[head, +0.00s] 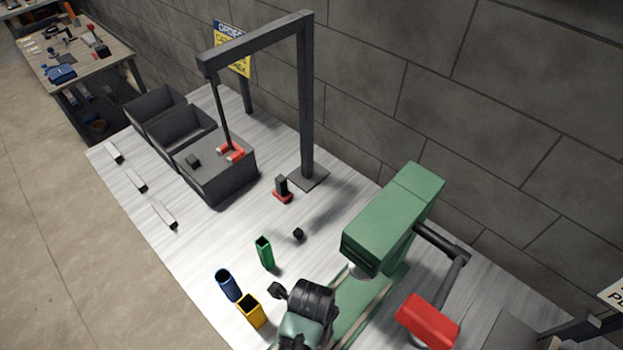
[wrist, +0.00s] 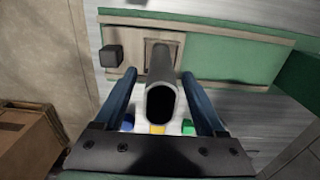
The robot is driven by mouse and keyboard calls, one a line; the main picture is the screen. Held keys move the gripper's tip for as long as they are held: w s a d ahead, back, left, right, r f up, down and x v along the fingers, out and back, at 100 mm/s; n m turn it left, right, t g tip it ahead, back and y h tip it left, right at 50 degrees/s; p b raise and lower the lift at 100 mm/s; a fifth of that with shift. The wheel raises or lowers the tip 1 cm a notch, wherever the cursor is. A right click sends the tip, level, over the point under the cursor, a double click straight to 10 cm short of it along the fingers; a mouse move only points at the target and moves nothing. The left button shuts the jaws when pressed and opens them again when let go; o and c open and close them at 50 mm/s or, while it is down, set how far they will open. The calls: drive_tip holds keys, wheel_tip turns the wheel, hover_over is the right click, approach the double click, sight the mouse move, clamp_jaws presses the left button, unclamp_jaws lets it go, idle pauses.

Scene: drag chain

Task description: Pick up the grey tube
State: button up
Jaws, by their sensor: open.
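The grey tube (wrist: 162,88) shows in the middle of the wrist view, with its round dark open end towards the camera. My gripper (wrist: 159,75) is open, with one blue finger on each side of the tube. Small gaps show between the fingers and the tube, so it does not look clamped. In the head view I cannot make out the grey tube; the dark and green shape at the bottom middle may hide it.
A blue tube (head: 228,285), a yellow tube (head: 250,311) and a green tube (head: 265,252) stand on the bench. A green machine (head: 395,215) with a red part (head: 428,320) stands at right. Grey bins (head: 220,182) and a dark frame (head: 306,100) are behind.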

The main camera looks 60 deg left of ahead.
drive_tip(key=shift+f, duration=0.5)
drive_tip(key=c, duration=1.1)
clamp_jaws()
drive_tip(key=shift+r, duration=0.15)
